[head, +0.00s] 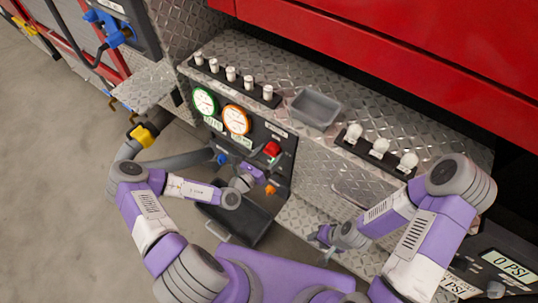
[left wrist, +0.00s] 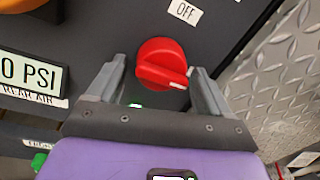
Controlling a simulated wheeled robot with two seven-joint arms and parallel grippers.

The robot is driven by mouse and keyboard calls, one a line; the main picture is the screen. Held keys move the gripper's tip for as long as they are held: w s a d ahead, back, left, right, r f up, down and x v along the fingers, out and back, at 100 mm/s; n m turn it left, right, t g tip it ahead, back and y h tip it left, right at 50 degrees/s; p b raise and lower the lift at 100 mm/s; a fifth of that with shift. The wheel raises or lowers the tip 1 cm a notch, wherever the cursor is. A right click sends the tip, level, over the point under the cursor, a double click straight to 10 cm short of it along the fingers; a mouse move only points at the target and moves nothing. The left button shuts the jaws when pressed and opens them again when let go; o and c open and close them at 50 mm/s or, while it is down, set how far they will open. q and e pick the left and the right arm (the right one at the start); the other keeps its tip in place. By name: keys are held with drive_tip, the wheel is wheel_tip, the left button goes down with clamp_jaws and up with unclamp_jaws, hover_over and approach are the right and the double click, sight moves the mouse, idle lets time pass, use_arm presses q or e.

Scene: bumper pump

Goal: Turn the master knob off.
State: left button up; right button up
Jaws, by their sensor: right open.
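The red master knob (left wrist: 162,56) sits on the dark pump panel, below an OFF label (left wrist: 185,11) in the left wrist view. The white mark on its bar points to the lower right, not at the label. The red knob also shows in the head view (head: 272,149). My left gripper (left wrist: 157,76) is open, its fingers on either side of the knob; I cannot tell whether they touch it. In the head view my left gripper (head: 252,172) is just below the knob. My right gripper (head: 322,238) is open, apart from the panel at the lower right.
A green-ringed gauge (head: 204,101) and an orange-ringed gauge (head: 235,120) are left of the knob. White levers (head: 231,74) line the ledge above, beside a grey tray (head: 315,108). A blue knob (head: 222,159) and an orange knob (head: 270,190) are close by. A dark bin (head: 240,222) is below.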

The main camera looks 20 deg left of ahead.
use_arm(q)
drive_tip(key=c, duration=0.8)
drive_tip(key=n+p, duration=0.3)
drive_tip(key=p, duration=0.1)
drive_tip(key=shift+r+n+p, duration=0.15)
drive_tip(key=shift+n+p, duration=0.2)
drive_tip(key=shift+n, duration=0.05)
drive_tip(key=shift+c, duration=0.2)
drive_tip(key=n+p, duration=0.2)
drive_tip(key=shift+s+n+t, duration=0.1)
drive_tip(key=shift+n+t, duration=0.2)
drive_tip(key=shift+n, duration=0.1)
drive_tip(key=n+p, duration=0.1)
drive_tip(key=n, duration=0.1)
drive_tip(key=shift+d+n, duration=0.1)
drive_tip(key=shift+n, duration=0.3)
drive_tip(key=n+p, duration=0.1)
drive_tip(key=n, duration=0.2)
drive_tip(key=shift+y, duration=0.3)
drive_tip(key=n+p, duration=0.1)
drive_tip(key=n, duration=0.2)
drive_tip(key=shift+s+d+n+t, duration=0.1)
drive_tip(key=shift+n+t, duration=0.2)
drive_tip(key=shift+d+n+y, duration=0.1)
drive_tip(key=shift+n+y, duration=0.2)
drive_tip(key=shift+n, duration=1.1)
